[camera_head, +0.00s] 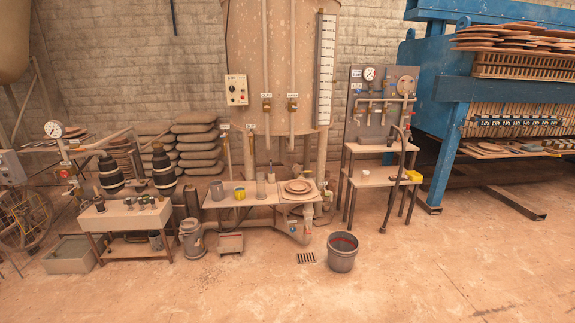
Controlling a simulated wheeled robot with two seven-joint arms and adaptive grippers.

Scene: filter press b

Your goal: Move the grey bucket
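A grey bucket (342,257) stands upright on the floor, right of the middle in the head view. Its top is open, with a red mark near the inner rim; I cannot tell what is inside. A second, smaller grey pail (193,241) stands on the floor farther left, beside the white bench. Neither of my grippers shows in the view.
A floor drain (306,258) lies just left of the bucket. A low table (262,196), a white bench (125,222) and a hose stand (372,178) stand behind. A blue press (455,95) is at right. The floor in front is clear.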

